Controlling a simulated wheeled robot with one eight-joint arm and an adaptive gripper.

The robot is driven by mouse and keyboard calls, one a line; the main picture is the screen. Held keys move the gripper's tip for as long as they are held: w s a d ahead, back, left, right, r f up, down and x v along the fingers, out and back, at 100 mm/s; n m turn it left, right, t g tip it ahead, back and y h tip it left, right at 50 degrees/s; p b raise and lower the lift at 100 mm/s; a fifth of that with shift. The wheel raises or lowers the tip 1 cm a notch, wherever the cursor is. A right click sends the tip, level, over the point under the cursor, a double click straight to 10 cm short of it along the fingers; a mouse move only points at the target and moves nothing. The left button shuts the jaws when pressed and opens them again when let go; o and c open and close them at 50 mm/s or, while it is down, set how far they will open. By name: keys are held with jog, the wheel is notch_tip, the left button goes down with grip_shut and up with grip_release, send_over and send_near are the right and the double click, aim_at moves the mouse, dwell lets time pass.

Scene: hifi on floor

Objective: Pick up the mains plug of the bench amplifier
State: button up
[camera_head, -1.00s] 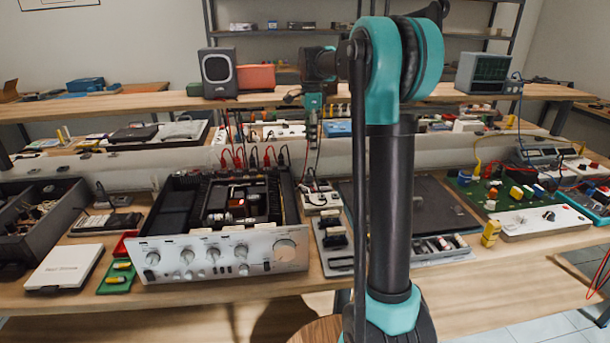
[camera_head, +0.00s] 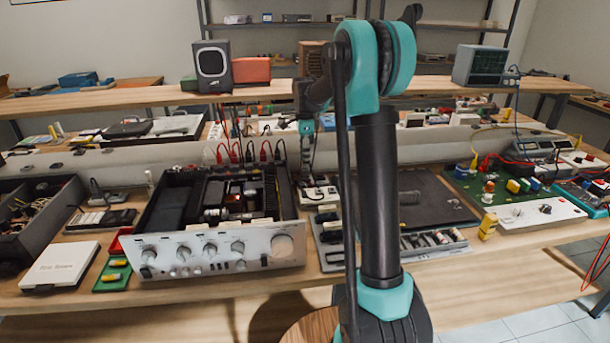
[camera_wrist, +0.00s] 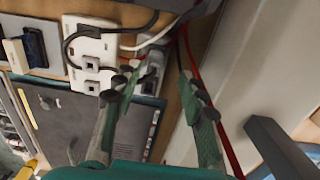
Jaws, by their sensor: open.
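The bench amplifier (camera_head: 215,255) is an open black chassis with a silver knobbed front, left of centre in the head view. A white socket block (camera_head: 318,194) stands to its right. In the wrist view this socket block (camera_wrist: 92,45) carries a black cable and small grey square parts. I cannot tell for certain which part is the mains plug. My gripper (camera_wrist: 158,74) is open and empty, its fingers apart to the right of the block, over a pale part and red leads. In the head view my gripper (camera_head: 306,150) points down above the block, small and partly unclear.
A dark mat (camera_head: 425,200) lies right of the block, with a grey parts tray (camera_head: 432,243) in front. Red and black leads (camera_head: 250,150) hang behind the amplifier. A raised shelf (camera_head: 150,95) runs behind, with a speaker (camera_head: 213,66) on it.

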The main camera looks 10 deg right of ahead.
aim_at(305, 170)
jog(key=shift+s+f, duration=0.2)
jog(key=shift+f, duration=1.1)
jog(key=shift+s+f, duration=0.2)
jog(key=shift+f, duration=1.1)
grip_shut()
